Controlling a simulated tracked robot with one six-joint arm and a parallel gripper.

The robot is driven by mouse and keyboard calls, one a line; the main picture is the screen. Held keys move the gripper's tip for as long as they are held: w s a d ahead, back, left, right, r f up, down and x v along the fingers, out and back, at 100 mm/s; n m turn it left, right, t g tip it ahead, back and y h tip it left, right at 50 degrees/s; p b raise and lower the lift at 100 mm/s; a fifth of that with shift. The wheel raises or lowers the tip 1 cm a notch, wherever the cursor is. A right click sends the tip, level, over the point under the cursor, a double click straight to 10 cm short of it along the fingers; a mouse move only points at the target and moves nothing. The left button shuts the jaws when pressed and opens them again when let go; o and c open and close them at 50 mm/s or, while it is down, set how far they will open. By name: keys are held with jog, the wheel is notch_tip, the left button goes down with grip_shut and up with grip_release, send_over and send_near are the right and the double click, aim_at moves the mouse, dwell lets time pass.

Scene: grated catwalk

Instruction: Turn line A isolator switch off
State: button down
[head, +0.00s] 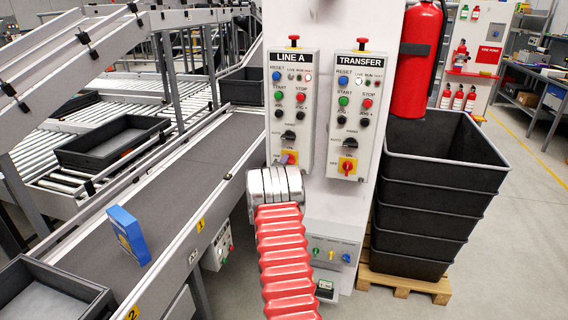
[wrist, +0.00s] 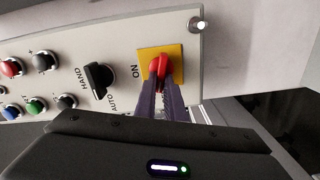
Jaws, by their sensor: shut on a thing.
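The LINE A panel (head: 292,105) is on the left of a white column. Its isolator switch, a red knob on a yellow plate (head: 290,152), is at the panel's bottom, partly hidden by my gripper (head: 287,161). In the wrist view the red knob (wrist: 159,65) sits on the yellow plate (wrist: 176,53), with the word ON beside the plate. My gripper (wrist: 163,80) is shut on the knob, its two dark fingers on either side. The fingers hide part of the knob, so its exact angle is hard to tell.
The TRANSFER panel (head: 355,115) with a similar red switch (head: 348,167) is just right. A black HAND/AUTO selector (wrist: 100,76) sits near the fingers. Stacked black bins (head: 430,190) and a fire extinguisher (head: 416,60) stand right; a conveyor (head: 190,165) runs left.

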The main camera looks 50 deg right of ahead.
jog(key=shift+w+a+f+n, duration=0.1)
jog(key=shift+f+n, duration=0.1)
jog(key=shift+n, duration=0.65)
jog(key=shift+w+f+n, duration=0.1)
jog(key=shift+f+n, duration=0.05)
jog(key=shift+n, duration=0.7)
jog(key=c, duration=1.8)
grip_release()
jog(key=shift+c, duration=0.2)
jog(key=shift+s, duration=0.1)
jog(key=shift+r, duration=0.1)
jog(key=v, duration=1.3)
jog(key=shift+s+a, duration=0.2)
jog(key=shift+a, duration=0.1)
